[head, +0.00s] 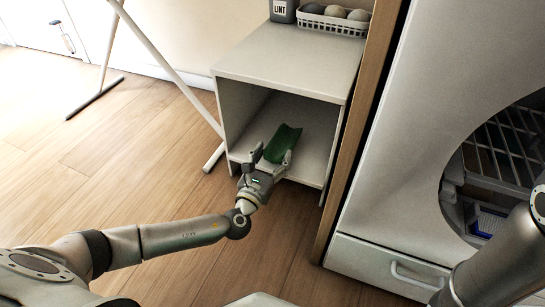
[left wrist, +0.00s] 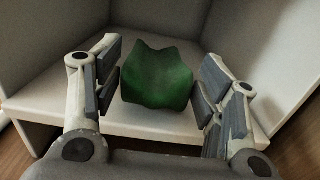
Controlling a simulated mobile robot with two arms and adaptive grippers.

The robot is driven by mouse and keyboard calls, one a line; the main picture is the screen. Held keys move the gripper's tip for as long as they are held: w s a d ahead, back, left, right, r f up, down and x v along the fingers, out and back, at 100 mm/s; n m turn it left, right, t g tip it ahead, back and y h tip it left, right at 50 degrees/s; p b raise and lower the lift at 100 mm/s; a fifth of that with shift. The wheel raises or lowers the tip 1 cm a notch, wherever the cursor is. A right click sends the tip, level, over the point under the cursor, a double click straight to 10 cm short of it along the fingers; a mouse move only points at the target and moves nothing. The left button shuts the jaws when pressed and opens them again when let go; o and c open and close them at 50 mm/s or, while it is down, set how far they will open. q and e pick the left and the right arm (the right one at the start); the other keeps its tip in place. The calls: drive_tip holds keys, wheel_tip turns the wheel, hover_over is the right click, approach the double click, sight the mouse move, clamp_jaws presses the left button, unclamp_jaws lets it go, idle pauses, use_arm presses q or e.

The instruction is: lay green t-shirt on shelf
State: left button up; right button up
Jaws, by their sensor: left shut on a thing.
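The green t-shirt (head: 283,143) is a folded bundle inside the lower opening of the white shelf unit (head: 285,58). My left gripper (head: 270,160) is at the front of that opening, shut on the t-shirt. In the left wrist view the t-shirt (left wrist: 157,76) sits between the two fingers, over the pale shelf board (left wrist: 150,122). I cannot tell whether its underside touches the board. My right gripper is out of view; only part of my right arm shows at the lower right.
A dark LINT container (head: 283,11) and a white basket (head: 333,23) with several balls stand on top of the unit. A wooden panel (head: 362,125) and a white machine with a round opening (head: 400,150) stand to the right. A white rack leg (head: 160,60) stands left.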

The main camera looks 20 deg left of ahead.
use_arm(q)
drive_tip(key=o, duration=1.2)
drive_tip(key=shift+c, duration=0.2)
drive_tip(key=s, duration=1.2)
drive_tip(key=shift+a+f, duration=0.2)
drive_tip(key=shift+f, duration=0.05)
